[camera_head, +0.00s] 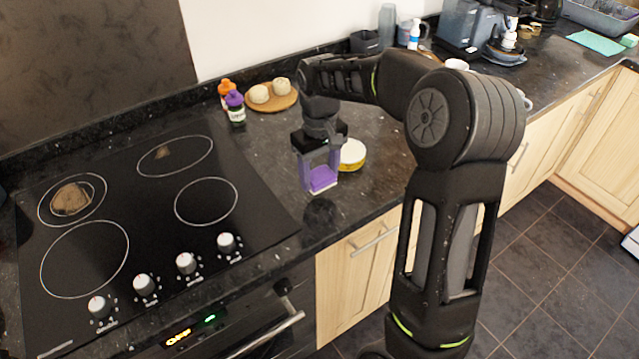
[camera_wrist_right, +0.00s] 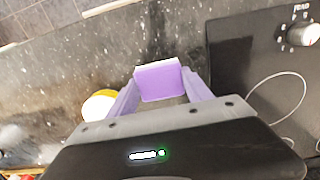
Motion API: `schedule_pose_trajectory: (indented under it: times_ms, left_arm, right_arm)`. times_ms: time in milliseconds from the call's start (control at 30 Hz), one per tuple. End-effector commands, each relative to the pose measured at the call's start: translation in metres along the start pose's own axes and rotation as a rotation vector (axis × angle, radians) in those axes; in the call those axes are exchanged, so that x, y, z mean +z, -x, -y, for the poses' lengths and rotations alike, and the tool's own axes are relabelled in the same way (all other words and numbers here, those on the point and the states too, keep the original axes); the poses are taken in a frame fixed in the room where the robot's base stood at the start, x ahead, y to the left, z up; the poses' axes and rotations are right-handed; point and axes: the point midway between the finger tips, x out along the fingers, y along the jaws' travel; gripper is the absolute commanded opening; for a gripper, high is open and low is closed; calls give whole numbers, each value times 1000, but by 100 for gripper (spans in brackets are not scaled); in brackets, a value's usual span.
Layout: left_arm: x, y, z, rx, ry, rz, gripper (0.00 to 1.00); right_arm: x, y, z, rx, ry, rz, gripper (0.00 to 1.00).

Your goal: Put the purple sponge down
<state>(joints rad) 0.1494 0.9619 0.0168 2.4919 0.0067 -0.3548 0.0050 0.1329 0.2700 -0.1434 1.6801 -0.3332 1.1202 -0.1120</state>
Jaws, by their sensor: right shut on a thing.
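The purple sponge (camera_head: 322,180) is between the fingers of my right gripper (camera_head: 319,172), close to the front edge of the dark granite counter (camera_head: 284,163), right of the hob. My right gripper is shut on it and points down. In the right wrist view the purple sponge (camera_wrist_right: 160,82) shows between the two purple fingers of the gripper (camera_wrist_right: 161,90), with a paler strip along one edge. I cannot tell whether its underside touches the counter or hangs just above it. My left gripper is not in view.
A round yellow and white thing (camera_head: 352,155) stands close to the right of the gripper. The black hob (camera_head: 140,205) lies left. Behind are a purple-capped bottle (camera_head: 235,107), an orange-capped bottle (camera_head: 225,92) and a wooden board (camera_head: 284,102) with two pale round things.

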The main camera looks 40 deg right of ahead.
Motion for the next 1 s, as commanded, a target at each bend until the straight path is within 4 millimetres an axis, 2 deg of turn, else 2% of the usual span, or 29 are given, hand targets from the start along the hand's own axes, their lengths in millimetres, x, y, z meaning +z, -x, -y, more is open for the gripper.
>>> schedule_pose_trajectory:
  times_ms: [133,400,767,800,1000]
  left_arm:
    - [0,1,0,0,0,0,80]
    - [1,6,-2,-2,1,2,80]
    - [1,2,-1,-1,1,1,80]
    - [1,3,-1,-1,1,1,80]
    - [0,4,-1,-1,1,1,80]
  right_arm:
    - [1,-6,0,-1,0,3,26]
    - [0,-36,0,0,0,1,26]
    - [0,-41,0,0,0,0,26]
    - [0,-41,0,0,0,-1,60]
    - [0,-40,0,0,0,0,76]
